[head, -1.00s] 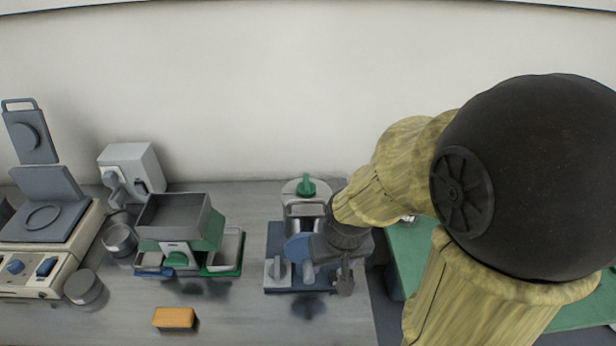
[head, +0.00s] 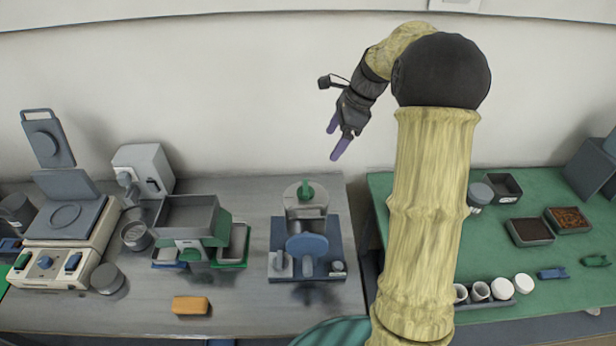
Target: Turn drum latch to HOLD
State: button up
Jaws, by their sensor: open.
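The drum device (head: 308,240) stands on a blue base near the right edge of the grey bench. It has a grey drum with a green handle (head: 306,190) at its back, a round blue disc (head: 307,247) in front, a pale lever block (head: 281,264) at left and a small grey knob (head: 338,267) at right. I cannot tell which part is the latch, and no HOLD mark is readable. My gripper (head: 336,143) is open and empty, raised in front of the wall, above and behind the device, touching nothing.
A hopper-like station (head: 190,225) with green and blue trays stands to the left. An orange block (head: 190,305) lies at the bench front. A hot-plate-like unit (head: 60,235) stands far left. A green table (head: 500,240) with trays and cups is at right, behind my arm.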

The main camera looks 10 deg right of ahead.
jog(key=shift+w+f, duration=0.15)
jog(key=shift+f, duration=0.05)
jog(key=p, duration=0.4)
send_near(306, 187)
jog(key=x, duration=0.8)
jog(key=shift+a+f, duration=0.15)
jog(key=shift+f, duration=0.1)
jog(key=shift+w, duration=0.1)
jog(key=c, duration=1)
